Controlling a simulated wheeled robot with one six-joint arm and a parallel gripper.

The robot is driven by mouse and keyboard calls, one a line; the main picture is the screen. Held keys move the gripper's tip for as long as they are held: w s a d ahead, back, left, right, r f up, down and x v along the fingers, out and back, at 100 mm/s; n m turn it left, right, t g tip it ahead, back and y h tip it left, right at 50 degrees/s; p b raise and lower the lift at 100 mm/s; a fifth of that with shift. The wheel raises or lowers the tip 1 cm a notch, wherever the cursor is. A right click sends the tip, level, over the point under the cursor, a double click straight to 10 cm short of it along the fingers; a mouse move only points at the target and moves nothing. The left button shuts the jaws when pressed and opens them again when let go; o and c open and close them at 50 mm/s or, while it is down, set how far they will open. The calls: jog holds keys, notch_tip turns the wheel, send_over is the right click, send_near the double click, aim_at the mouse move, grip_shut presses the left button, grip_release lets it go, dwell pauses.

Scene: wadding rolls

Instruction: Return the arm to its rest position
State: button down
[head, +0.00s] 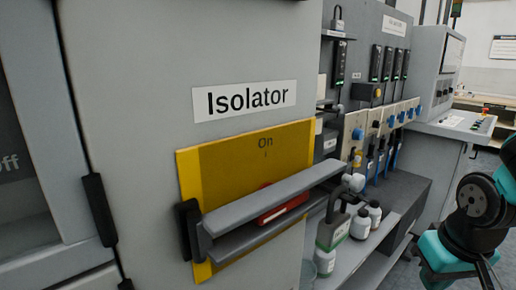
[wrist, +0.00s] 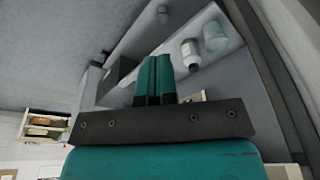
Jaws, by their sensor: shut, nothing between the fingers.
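My gripper (wrist: 154,80) shows in the wrist view, with its two teal fingers together and nothing between them. In the head view my gripper is not visible; only a teal and black part of my own arm shows at the right edge. The grey isolator cabinet (head: 130,110) fills the left of the head view. Its yellow plate (head: 228,158) reads "On". A grey bar-like bracket (head: 270,200) stands out in front of a red part (head: 283,205) on that plate. My arm is apart from the cabinet in the picture.
Blue-fitted valves or connectors (head: 375,122) line the panel behind. A control console (head: 460,125) stands farther back. Bottles (wrist: 190,52) also show beyond my fingers in the wrist view.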

jog(key=s+a+r+n+g+y+p, duration=0.1)
jog(key=s+a+r+n+y+p, duration=0.1)
jog(key=a+r, duration=0.5)
jog(key=s+a+r+n+g+y+p, duration=0.1)
jog(key=s+a+r+n+p, duration=0.4)
jog(key=r, duration=0.5)
jog(key=s+a+y, duration=0.1)
jog(key=s+a, duration=0.1)
jog(key=s, duration=0.1)
jog(key=shift+p, duration=0.4)
